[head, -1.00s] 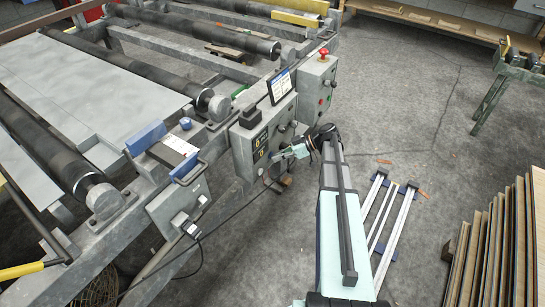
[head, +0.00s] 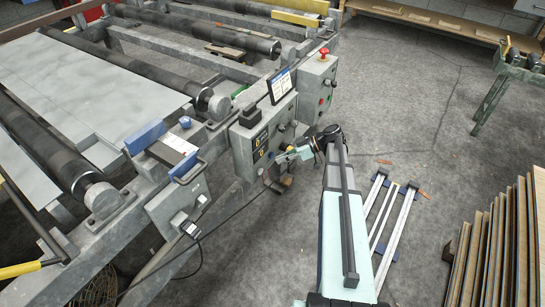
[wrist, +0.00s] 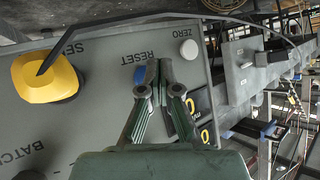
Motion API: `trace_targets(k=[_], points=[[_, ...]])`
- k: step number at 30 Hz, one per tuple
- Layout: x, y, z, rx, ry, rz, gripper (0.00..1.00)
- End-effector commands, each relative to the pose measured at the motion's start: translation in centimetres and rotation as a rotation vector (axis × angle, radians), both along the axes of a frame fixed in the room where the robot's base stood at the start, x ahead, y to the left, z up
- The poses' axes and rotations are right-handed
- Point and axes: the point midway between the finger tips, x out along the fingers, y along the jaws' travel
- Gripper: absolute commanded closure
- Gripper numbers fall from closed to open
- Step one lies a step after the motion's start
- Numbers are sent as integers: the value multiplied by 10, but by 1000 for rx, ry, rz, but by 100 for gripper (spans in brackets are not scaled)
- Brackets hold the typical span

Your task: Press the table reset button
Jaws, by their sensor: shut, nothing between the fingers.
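The grey control panel (wrist: 105,118) fills the left of the wrist view, with SET, RESET, ZERO and BATCH labels. A blue button (wrist: 139,75) sits by the RESET label, partly hidden by my fingers. My gripper (wrist: 158,68) is shut and empty, its tips at the right side of the blue button and overlapping it in the picture. I cannot tell whether they touch it. In the head view my gripper (head: 282,157) is at the front of the control box (head: 243,149) on the table's side; the blue button cannot be made out there.
A box with a red emergency button (head: 323,52) stands farther along the roller table. A cable (head: 222,213) hangs below the control box.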

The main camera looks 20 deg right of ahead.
Motion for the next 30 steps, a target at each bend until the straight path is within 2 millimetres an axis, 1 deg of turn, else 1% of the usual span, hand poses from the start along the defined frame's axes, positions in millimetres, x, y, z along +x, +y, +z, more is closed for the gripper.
trace_targets(k=[8, 11, 24, 30], points=[[-2, -1, 0, 0, 0, 0, 100], [-6, -4, -1, 0, 0, 0, 100], [-38, -25, -1, -1, 1, -1, 100], [-42, -28, 0, -1, 1, 1, 100]])
